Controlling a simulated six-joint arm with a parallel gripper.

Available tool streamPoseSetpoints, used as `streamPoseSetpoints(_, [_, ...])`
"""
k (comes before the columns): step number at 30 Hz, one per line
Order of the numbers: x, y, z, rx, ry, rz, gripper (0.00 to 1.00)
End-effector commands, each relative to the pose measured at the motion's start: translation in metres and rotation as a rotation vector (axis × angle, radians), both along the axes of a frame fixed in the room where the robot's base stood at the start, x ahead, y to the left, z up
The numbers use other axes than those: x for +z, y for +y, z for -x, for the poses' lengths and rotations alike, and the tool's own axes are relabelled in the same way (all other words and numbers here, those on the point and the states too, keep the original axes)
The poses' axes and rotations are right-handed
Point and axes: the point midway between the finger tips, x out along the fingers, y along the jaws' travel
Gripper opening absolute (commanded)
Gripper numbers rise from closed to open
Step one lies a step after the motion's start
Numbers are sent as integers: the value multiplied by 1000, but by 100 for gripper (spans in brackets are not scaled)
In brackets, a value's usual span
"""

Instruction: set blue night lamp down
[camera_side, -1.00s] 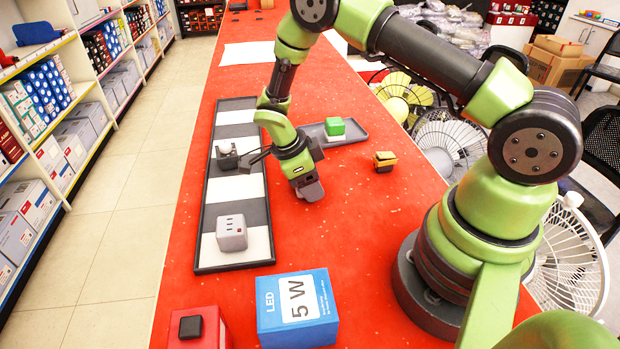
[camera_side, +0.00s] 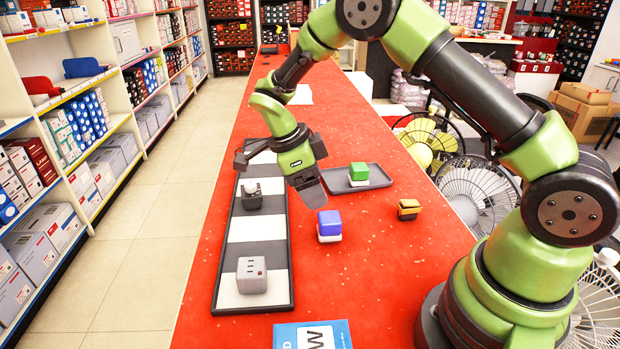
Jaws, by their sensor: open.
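The blue night lamp (camera_side: 329,226), a small cube with a blue upper part and a white lower part, stands upright on the red table to the right of the long striped tray (camera_side: 284,290). My gripper (camera_side: 277,181) is open and empty, with its jaws spread wide. It is above and to the left of the lamp in the picture, between the tray and the lamp. The right-hand finger appears close to the lamp's upper left but apart from it.
A grey tray (camera_side: 380,177) carries a green block (camera_side: 359,172). A yellow and black block (camera_side: 408,209) lies to the right. A blue box (camera_side: 312,336) is in front.

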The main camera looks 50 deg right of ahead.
Motion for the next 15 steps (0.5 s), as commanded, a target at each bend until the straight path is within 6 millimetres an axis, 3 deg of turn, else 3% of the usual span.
streamPoseSetpoints(8, [17, 4, -3, 21, -5, -13, 74])
streamPoseSetpoints(11, [37, 7, 0, 111, -24, -65, 74])
streamPoseSetpoints(15, [88, 14, 16, 379, -88, -185, 74])
